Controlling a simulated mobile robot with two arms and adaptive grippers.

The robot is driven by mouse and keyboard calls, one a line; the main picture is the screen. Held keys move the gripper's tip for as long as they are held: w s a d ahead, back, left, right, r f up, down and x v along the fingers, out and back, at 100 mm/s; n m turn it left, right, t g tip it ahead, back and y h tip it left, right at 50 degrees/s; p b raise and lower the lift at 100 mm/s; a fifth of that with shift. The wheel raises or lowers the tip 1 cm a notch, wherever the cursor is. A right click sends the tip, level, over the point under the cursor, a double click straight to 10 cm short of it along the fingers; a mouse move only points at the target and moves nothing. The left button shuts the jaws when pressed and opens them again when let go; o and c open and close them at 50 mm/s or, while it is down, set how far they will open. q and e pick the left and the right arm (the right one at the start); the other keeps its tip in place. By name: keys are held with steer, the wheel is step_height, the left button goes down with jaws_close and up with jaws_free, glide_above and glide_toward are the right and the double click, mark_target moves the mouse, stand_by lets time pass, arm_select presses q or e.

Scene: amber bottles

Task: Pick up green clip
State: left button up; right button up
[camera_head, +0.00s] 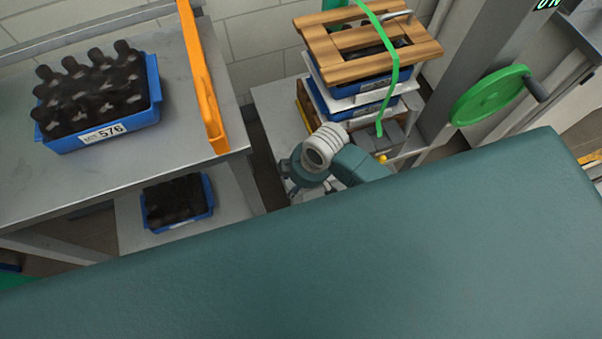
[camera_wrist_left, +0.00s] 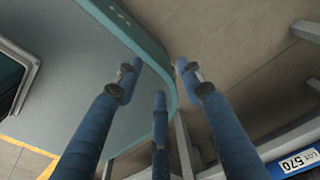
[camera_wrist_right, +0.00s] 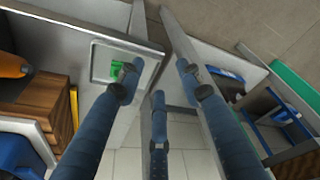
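A small green piece (camera_wrist_right: 117,68), likely the green clip, shows in the right wrist view in a pale framed recess of a metal surface. One finger of my right gripper (camera_wrist_right: 159,70) partly covers it. That gripper is open with nothing between its fingers, and I cannot tell its distance from the green piece. In the head view my right wrist (camera_head: 325,147) is in front of the stack of crates, with its fingers mostly hidden.
A blue crate of dark bottles (camera_head: 100,135) stands on the left metal table (camera_head: 190,120), beside an orange bar (camera_head: 205,90). Another bottle crate (camera_head: 178,203) sits lower. Stacked crates carry a wooden pallet (camera_head: 345,62) and green strap (camera_head: 394,75). A green handwheel (camera_head: 488,95) is at right.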

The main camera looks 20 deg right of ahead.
steer(key=w+d+r+n+g+h+b, duration=0.2)
steer(key=w+d+r+n, duration=0.3)
steer(key=n, duration=0.4)
steer(key=f, duration=0.1)
steer(key=a+f, duration=0.1)
steer(key=f, duration=0.1)
steer(key=shift+w+a+f, duration=0.2)
steer(key=shift+w, duration=0.2)
step_height(320, 180, down, 6)
steer(key=shift+a+r, duration=0.15)
arm_select(q)
steer(key=shift+w+a+f, duration=0.2)
steer(key=shift+a+f, duration=0.05)
steer(key=shift+f, duration=0.25)
steer(key=shift+w+a+f, duration=0.2)
steer(key=shift+f, duration=0.3)
arm_select(e)
jaws_close()
